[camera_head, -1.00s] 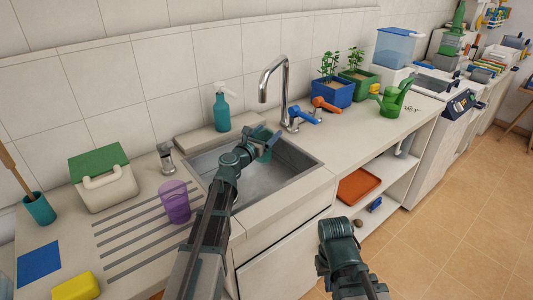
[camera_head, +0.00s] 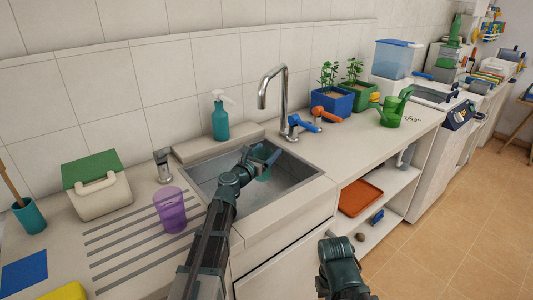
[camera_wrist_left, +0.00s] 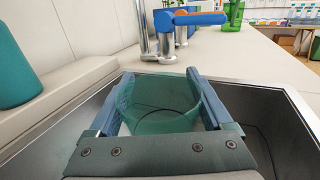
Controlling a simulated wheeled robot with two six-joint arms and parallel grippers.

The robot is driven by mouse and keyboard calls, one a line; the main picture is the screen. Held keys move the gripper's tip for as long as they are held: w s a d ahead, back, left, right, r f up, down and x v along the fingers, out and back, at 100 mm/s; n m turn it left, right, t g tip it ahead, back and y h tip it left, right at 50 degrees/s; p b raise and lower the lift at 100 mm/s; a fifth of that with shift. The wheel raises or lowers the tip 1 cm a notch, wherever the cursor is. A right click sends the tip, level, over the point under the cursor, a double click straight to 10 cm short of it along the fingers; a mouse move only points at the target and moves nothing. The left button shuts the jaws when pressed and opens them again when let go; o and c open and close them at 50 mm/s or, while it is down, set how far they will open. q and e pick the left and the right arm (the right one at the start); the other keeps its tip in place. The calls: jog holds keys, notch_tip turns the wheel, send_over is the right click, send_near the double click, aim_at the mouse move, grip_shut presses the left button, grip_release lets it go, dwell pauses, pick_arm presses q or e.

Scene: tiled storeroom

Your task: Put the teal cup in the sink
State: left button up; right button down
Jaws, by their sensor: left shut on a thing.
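The teal cup (camera_head: 264,174) is see-through and sits between the fingers of my left gripper (camera_head: 266,158), over the sink basin. In the left wrist view the cup (camera_wrist_left: 160,106) fills the space between both blue-grey fingers of the left gripper (camera_wrist_left: 162,90), which is shut on it. The sink (camera_head: 300,185) is a grey metal basin set in the counter, and its walls surround the cup in the wrist view. I cannot tell if the cup touches the basin floor.
A chrome faucet (camera_head: 284,95) with a blue handle (camera_head: 305,123) rises behind the basin. A purple cup (camera_head: 170,211) stands on the drainboard to the left. Blue and green planters (camera_head: 332,101) stand to the right.

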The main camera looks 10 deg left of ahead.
pick_arm(q)
jog(key=shift+f+b, duration=0.45)
jog(key=shift+f, duration=0.05)
jog(key=o, duration=1.1)
jog(key=shift+r, duration=0.2)
jog(key=shift+r+p, duration=0.4)
jog(key=shift+p, duration=0.3)
jog(key=v, duration=1.2)
